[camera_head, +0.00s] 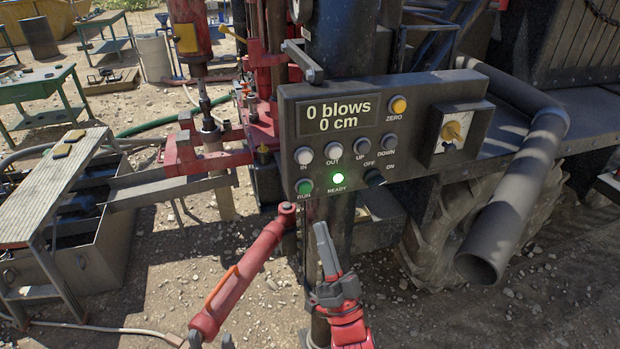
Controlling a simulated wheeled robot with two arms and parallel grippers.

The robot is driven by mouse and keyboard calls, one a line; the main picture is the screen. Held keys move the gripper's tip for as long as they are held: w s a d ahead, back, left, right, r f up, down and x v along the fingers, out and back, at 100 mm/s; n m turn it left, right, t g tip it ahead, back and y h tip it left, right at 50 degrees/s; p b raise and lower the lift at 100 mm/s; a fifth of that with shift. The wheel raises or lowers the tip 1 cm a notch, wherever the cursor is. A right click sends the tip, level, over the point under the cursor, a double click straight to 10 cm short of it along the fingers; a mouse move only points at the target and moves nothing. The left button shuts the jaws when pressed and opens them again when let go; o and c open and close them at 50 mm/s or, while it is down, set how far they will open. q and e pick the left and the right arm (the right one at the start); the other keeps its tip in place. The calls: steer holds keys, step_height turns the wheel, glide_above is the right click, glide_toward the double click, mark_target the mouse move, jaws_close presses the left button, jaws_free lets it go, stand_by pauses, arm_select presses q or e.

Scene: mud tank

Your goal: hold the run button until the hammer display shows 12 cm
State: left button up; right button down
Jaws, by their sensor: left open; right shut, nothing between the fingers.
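The grey control panel (370,135) faces me on the drilling rig. The hammer display (338,115) reads "0 blows" and "0 cm". The green run button (304,186) is at the panel's lower left, labelled RUN. My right gripper (321,230) is shut and empty, with its grey fingers pointing up. It shows below the panel, a little right of the run button, apart from it in the picture.
The green READY light (338,178) glows. A large grey pipe (515,200) juts out at right. A slatted bench (50,190) stands at left.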

mark_target(304, 186)
steer(key=w+a+b, duration=0.2)
steer(key=w+b, duration=0.1)
steer(key=w, duration=0.5)
steer(key=shift+a, duration=0.2)
stand_by(0.3)
steer(key=shift+r, duration=0.1)
steer(key=shift+w, duration=0.2)
stand_by(1.7)
steer(key=shift+w+a, duration=0.15)
steer(key=shift+w, duration=0.15)
steer(key=shift+w+a+b, duration=0.15)
steer(key=shift+w+b, duration=0.25)
steer(key=shift+w, duration=0.05)
stand_by(4.0)
